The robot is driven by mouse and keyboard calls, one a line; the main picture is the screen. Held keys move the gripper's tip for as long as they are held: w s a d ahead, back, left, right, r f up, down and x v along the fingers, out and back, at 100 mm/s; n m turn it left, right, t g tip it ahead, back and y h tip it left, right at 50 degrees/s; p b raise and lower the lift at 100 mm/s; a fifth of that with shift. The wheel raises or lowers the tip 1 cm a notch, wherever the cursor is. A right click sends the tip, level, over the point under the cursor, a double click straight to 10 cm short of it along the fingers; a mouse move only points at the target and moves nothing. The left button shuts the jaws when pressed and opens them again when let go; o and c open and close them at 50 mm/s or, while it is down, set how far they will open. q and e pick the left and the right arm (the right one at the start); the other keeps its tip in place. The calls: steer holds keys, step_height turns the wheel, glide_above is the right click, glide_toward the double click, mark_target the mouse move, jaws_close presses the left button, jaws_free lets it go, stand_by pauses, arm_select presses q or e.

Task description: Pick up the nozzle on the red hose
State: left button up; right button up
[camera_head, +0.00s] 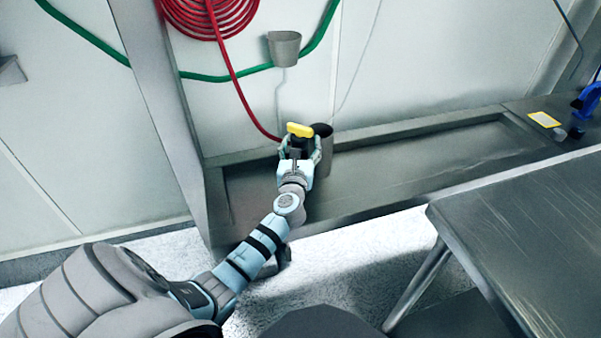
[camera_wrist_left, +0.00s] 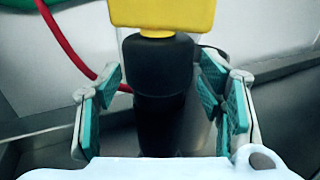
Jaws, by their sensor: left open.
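The nozzle has a yellow handle (camera_head: 299,130) and a black body; it stands at the end of the red hose (camera_head: 235,75), beside or in a grey cup-like holder (camera_head: 325,155). My left gripper (camera_head: 300,150) is at the nozzle. In the left wrist view the black nozzle body (camera_wrist_left: 158,75) stands between the open fingers of the left gripper (camera_wrist_left: 163,105), with gaps visible on both sides. The yellow handle (camera_wrist_left: 163,14) is above the fingers. The nozzle's lower end is partly hidden by the gripper. My right gripper is not in view.
The nozzle is over a long metal trough (camera_head: 420,155) against the wall. A green hose (camera_head: 215,77) and a small grey cup (camera_head: 284,47) are on the wall above. A metal table (camera_head: 530,215) stands at right. A blue object (camera_head: 588,100) and yellow card (camera_head: 544,119) lie at far right.

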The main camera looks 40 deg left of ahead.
arm_select(q)
steer(key=shift+s+r, duration=0.1)
steer(key=shift+c, duration=0.9)
jaws_close()
steer(key=shift+r, duration=0.15)
